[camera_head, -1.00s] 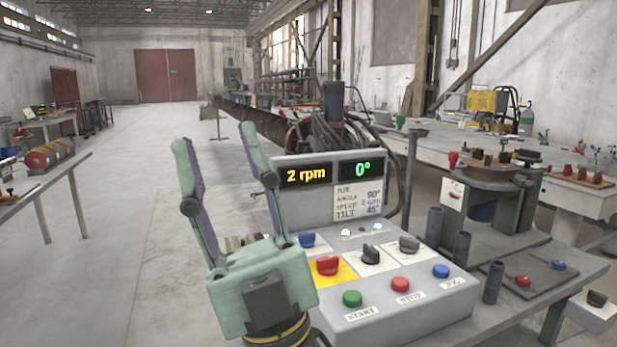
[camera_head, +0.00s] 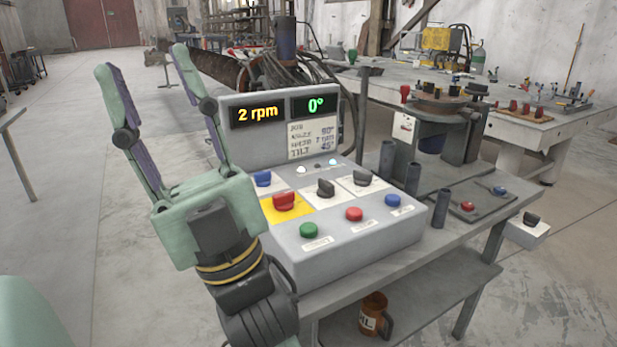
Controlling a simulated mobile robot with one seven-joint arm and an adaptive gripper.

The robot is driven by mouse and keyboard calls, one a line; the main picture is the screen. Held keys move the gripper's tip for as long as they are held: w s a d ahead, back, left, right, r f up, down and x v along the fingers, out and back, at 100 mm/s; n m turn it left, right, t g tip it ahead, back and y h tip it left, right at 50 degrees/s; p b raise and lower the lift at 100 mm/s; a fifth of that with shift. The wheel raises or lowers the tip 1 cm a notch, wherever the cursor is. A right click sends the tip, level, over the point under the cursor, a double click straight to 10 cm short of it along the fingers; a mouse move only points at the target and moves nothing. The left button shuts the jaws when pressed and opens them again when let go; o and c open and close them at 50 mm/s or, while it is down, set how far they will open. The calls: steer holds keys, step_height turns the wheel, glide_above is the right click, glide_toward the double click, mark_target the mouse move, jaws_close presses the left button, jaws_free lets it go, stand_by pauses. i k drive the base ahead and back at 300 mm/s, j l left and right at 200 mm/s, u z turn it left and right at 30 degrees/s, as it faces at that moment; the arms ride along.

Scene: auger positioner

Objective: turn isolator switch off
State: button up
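The control console (camera_head: 345,240) stands on a grey metal table. A red rotary switch (camera_head: 285,201) sits on its yellow plate (camera_head: 268,211) at the console's left; it looks like the isolator switch, but no label on it is readable. Its exact angle is hard to tell. My gripper (camera_head: 142,58) is green with purple finger pads. It is wide open and empty, fingers pointing up, left of the console and touching nothing that I can see. The gripper's body covers part of the console's left side.
Black knobs (camera_head: 325,187), a blue knob (camera_head: 263,179) and green (camera_head: 309,230), red (camera_head: 354,214) and blue (camera_head: 393,201) buttons surround the red switch. The displays read 2 rpm and 0°. Dark upright tubes (camera_head: 387,160) stand right of the console. Open floor lies left.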

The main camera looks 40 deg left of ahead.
mark_target(283, 202)
steer(key=u, duration=1.25)
steer(key=i+j+u, duration=0.1)
steer(key=u, duration=0.35)
